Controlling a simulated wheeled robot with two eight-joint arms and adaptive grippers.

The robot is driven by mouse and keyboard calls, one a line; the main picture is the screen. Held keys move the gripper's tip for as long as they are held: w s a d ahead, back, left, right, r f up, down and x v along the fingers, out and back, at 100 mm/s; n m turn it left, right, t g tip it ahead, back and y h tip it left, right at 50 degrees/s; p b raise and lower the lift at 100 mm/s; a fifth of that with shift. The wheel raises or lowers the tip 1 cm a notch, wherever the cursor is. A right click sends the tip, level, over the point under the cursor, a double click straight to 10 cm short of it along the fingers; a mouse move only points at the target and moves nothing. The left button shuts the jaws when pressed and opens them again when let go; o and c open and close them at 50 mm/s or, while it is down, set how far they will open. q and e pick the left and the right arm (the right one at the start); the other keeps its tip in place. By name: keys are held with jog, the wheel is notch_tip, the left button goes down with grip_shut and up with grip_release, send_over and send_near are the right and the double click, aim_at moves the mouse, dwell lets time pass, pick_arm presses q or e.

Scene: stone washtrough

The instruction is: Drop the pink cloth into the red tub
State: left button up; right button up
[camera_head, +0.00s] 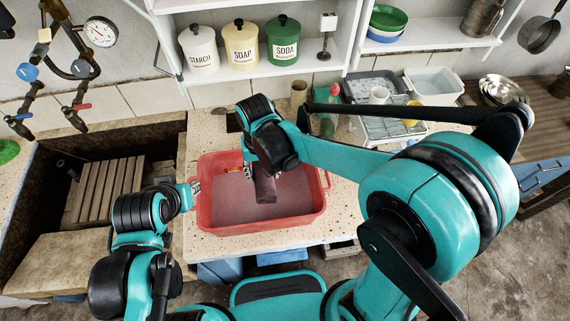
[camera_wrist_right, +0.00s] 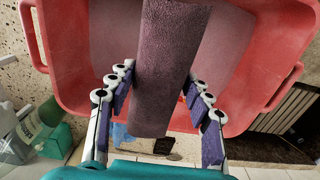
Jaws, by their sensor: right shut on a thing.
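The red tub (camera_head: 212,219) stands on the speckled stone counter, and its flat inside floor shows around the cloth. The pink cloth (camera_head: 265,187), a dull mauve folded strip, hangs from my right gripper (camera_head: 257,172) over the tub's inside. In the right wrist view the cloth (camera_wrist_right: 165,60) passes between the two fingers of my right gripper (camera_wrist_right: 157,95), with the red tub (camera_wrist_right: 65,60) behind it. I cannot tell whether its lower end touches the tub floor. My left gripper (camera_head: 194,187) is at the tub's left rim, its fingers too small to read.
A green bottle (camera_head: 328,122) and a grey-white dish rack (camera_head: 372,127) stand behind and right of the tub. A shelf holds starch, soap and soda canisters (camera_head: 241,48). A stone trough with a slatted wooden board (camera_head: 105,190) lies left.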

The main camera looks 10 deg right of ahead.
aim_at(264, 177)
jog(key=shift+f+b, duration=0.85)
jog(key=shift+f, duration=0.7)
jog(key=shift+r, duration=0.1)
jog(key=o, duration=1.3)
jog(key=shift+o, duration=0.2)
jog(key=shift+r, duration=0.15)
notch_tip(264, 177, up, 12)
jog(key=shift+f, duration=0.1)
jog(key=shift+w, duration=0.1)
jog(key=shift+d, duration=0.1)
